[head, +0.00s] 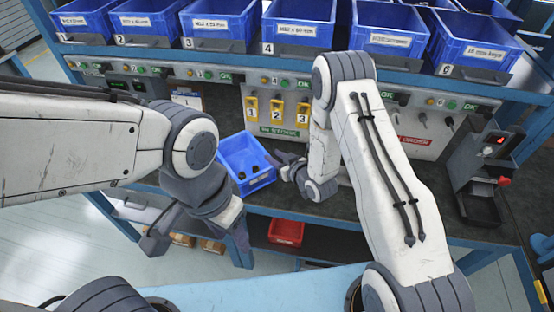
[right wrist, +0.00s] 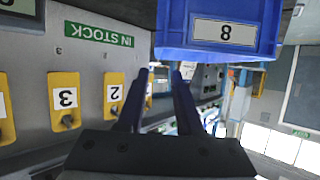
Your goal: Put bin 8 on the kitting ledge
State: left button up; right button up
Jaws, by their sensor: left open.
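Bin 8 (head: 238,154) is a blue open bin with dark parts inside, near the front edge of the bench in the head view. Its number label shows in the right wrist view (right wrist: 224,32). My right gripper (head: 283,163) is just right of the bin. In the right wrist view its two fingers (right wrist: 161,74) stand apart with nothing between them, close to the bin's rim; I cannot tell whether they touch it. My left gripper (head: 197,243) is open and empty, lower left of the bin in the head view. I cannot tell which surface is the kitting ledge.
A row of labelled blue bins (head: 216,22) stands on the rack above. Yellow numbered tags (head: 277,111) hang on the grey panel behind. A red bin (head: 287,232) is on the lower shelf. A dark device (head: 484,165) stands at the right.

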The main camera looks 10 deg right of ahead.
jog(key=s+a+r+n+g+h, duration=0.1)
jog(key=s+a+r+g+h, duration=0.35)
jog(key=s+r, duration=0.7)
jog(key=s+d+r+g, duration=0.1)
jog(key=s+r+g, duration=0.2)
jog(key=s, duration=0.8)
jog(key=s+d+r+g, duration=0.1)
jog(key=s+r+g, duration=0.3)
jog(key=s, duration=0.8)
notch_tip(320, 180, up, 3)
jog(key=shift+s+d+f+n, duration=0.15)
jog(key=shift+d+f+n, duration=0.05)
jog(key=shift+d+n, duration=0.2)
